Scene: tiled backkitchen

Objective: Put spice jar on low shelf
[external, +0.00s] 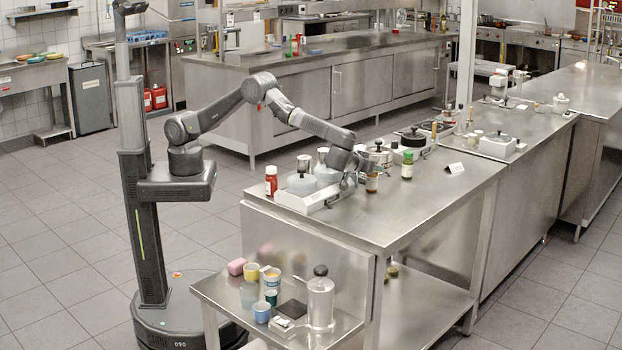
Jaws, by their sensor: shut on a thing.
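A small spice jar (372,183) with a brown body and pale label is upright at the end of my arm, over the steel worktop. My gripper (368,168) is shut on it near its top; the fingers are small and partly hidden. I cannot tell whether the jar's base touches the worktop. A low steel shelf (345,326) stands in front, below worktop height, with several things on it. Another steel shelf (432,308) runs under the worktop.
A green-capped jar (407,165) stands right of the held jar. A red bottle (271,181) and a white tray with grey-lidded pots (310,199) are to the left. The worktop's front right is clear.

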